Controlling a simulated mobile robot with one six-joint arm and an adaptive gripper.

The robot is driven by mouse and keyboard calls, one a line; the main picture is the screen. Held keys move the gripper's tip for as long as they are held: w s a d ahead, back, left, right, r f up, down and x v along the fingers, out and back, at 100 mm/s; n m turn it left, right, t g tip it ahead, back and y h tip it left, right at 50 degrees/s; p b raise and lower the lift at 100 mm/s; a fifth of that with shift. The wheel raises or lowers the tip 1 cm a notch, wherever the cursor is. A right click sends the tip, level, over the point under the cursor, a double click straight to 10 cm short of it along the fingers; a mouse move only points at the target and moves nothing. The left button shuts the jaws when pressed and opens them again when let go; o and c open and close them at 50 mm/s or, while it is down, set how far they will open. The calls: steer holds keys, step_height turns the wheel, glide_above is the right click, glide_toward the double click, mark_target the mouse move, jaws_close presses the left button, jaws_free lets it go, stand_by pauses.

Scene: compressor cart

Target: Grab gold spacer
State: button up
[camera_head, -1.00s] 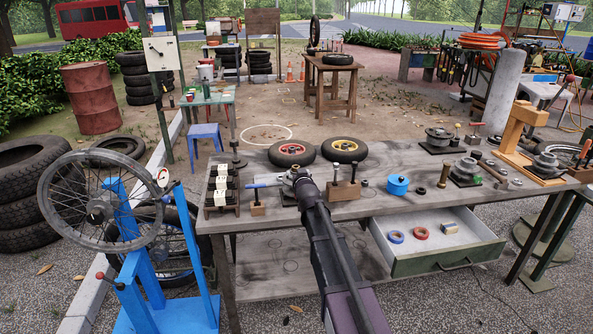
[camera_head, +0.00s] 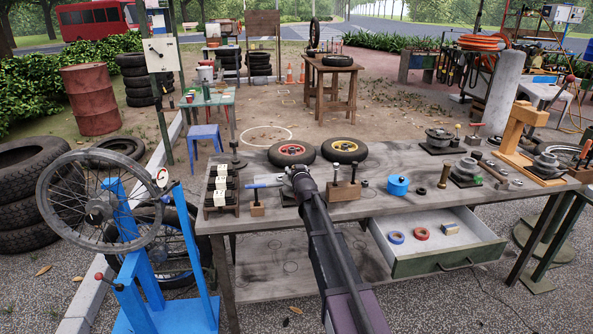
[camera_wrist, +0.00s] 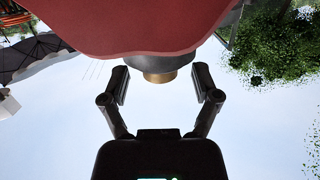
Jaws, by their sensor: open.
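In the wrist view a short gold ring (camera_wrist: 160,76), which looks like the gold spacer, sits at the end of a dark grey cylinder (camera_wrist: 172,66) under a broad red surface. My gripper (camera_wrist: 160,84) is open, with one finger on each side of the gold ring and a clear gap to both. The ring appears between the fingertips, but its depth relative to them is hard to tell. In the head view my arm reaches over the workbench; its end (camera_head: 298,176) is at the bench's left part, and the fingers and gold ring cannot be made out there.
The grey workbench (camera_head: 400,207) holds a blue pot (camera_head: 398,186), a brass post (camera_head: 445,174) and two small wheels (camera_head: 344,150) at its back edge. Its drawer (camera_head: 450,258) stands open with several small parts inside. A blue wheel stand (camera_head: 142,275) is at the left.

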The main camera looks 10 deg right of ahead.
jaws_close()
steer(key=shift+r, duration=0.2)
step_height(320, 180, up, 4)
steer(key=p, duration=0.4)
steer(key=shift+f, duration=0.25)
steer(key=s+d+r+p, duration=0.1)
steer(key=s+d, duration=0.3)
steer(key=s, duration=1.1)
steer(key=shift+s+d, duration=0.15)
steer(key=shift+s, duration=0.1)
